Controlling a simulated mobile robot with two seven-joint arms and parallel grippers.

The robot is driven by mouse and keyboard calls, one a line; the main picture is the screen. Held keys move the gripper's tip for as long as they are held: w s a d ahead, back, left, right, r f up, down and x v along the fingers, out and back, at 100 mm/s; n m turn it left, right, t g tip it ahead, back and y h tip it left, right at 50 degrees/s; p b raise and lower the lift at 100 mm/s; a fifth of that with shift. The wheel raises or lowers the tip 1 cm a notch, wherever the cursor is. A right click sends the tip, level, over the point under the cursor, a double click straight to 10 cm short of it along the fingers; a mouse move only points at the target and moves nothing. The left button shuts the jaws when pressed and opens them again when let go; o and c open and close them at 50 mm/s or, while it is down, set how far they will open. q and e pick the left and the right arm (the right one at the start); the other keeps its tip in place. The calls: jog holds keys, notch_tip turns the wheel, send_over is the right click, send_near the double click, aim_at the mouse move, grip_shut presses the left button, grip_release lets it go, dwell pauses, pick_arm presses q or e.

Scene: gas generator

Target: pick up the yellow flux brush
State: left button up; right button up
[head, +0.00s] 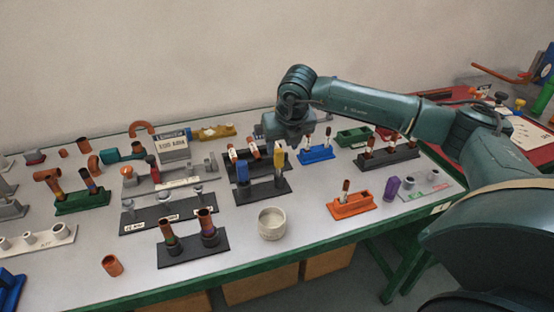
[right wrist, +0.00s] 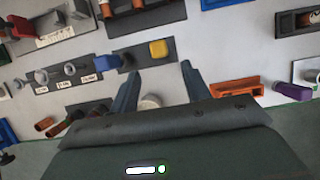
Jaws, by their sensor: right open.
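The yellow flux brush (head: 278,158) stands upright in a black holder (head: 263,191) near the middle of the bench, beside a blue-handled one (head: 242,171). In the right wrist view, the brush's yellow end (right wrist: 158,48) lies just beyond and between my fingertips. My right gripper (head: 290,138) is above and close behind the brush in the head view; its fingers are hard to make out there. In the right wrist view, my right gripper (right wrist: 158,75) is open with nothing between its fingers. My left gripper is not in view.
A pale round cup (head: 272,224) stands in front of the holder. An orange holder (head: 351,205) and a blue holder (head: 316,154) are to the right. A black stand with copper tubes (head: 194,246) is at the front left. Clear bench lies around the cup.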

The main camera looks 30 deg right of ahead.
aim_at(279, 160)
jog(key=x, duration=0.3)
jog(key=shift+w+f, duration=0.1)
jog(key=shift+f, duration=0.15)
jog(key=shift+w+p+x, duration=0.1)
jog(key=shift+p+x, duration=0.3)
jog(key=shift+x, duration=1)
jog(key=shift+w+p+x, duration=0.15)
jog(key=shift+p+x, duration=0.2)
jog(key=shift+x, duration=1)
jog(key=shift+d+r, duration=0.1)
jog(key=shift+d, duration=0.1)
jog(key=c, duration=0.9)
